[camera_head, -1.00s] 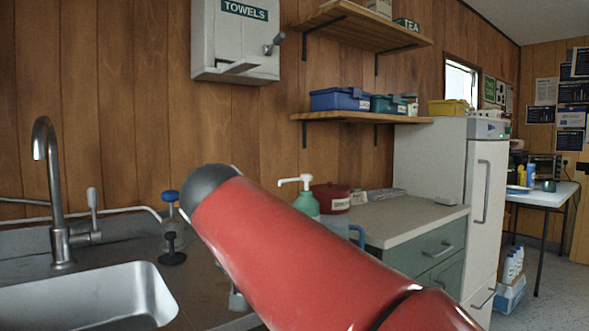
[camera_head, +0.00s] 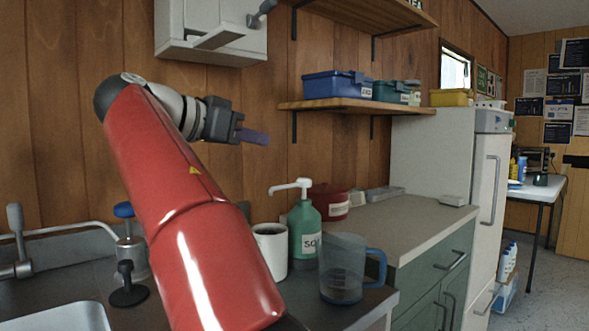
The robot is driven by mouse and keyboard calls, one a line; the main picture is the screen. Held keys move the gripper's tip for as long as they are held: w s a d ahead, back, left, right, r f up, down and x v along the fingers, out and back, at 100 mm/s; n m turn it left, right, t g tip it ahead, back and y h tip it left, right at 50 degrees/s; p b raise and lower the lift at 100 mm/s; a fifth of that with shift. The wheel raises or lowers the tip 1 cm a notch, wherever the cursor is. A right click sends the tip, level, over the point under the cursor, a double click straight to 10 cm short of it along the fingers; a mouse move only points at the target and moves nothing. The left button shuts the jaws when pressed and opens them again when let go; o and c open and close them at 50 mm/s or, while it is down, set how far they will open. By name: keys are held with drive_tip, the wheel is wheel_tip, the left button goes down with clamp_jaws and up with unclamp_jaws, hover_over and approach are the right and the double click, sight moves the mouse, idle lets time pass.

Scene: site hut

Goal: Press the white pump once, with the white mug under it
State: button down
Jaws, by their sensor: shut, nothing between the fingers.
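The white pump (camera_head: 302,185) tops a green bottle (camera_head: 303,229) with a partly hidden "SO…" label, standing upright on the dark counter. Its spout points left. The white mug (camera_head: 273,255) stands upright to the left of the bottle, and its mouth appears below the spout tip; my arm hides its left side. My gripper (camera_head: 262,137) is shut and empty, in the air above and to the left of the pump, its fingers pointing right. It is clear of both pump and mug.
A clear jug (camera_head: 343,280) with a blue handle stands in front of the bottle, to the right. A red pot (camera_head: 331,205) stands behind. A shelf (camera_head: 345,107) with blue boxes (camera_head: 336,86) overhangs. A blue-topped canister (camera_head: 129,250) and sink (camera_head: 55,318) are at left.

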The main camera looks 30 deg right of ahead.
hover_over(296, 183)
drive_tip(key=shift+s+a+f, duration=0.1)
drive_tip(key=shift+a+f, duration=0.1)
drive_tip(key=shift+f, duration=0.4)
drive_tip(key=shift+a+f, duration=0.2)
drive_tip(key=shift+f, duration=0.35)
drive_tip(key=f, duration=0.1)
drive_tip(key=f+b, duration=0.1)
drive_tip(key=f, duration=0.1)
drive_tip(key=shift+d+f+b, duration=0.15)
drive_tip(key=shift+d+b, duration=0.15)
drive_tip(key=shift+f, duration=0.45)
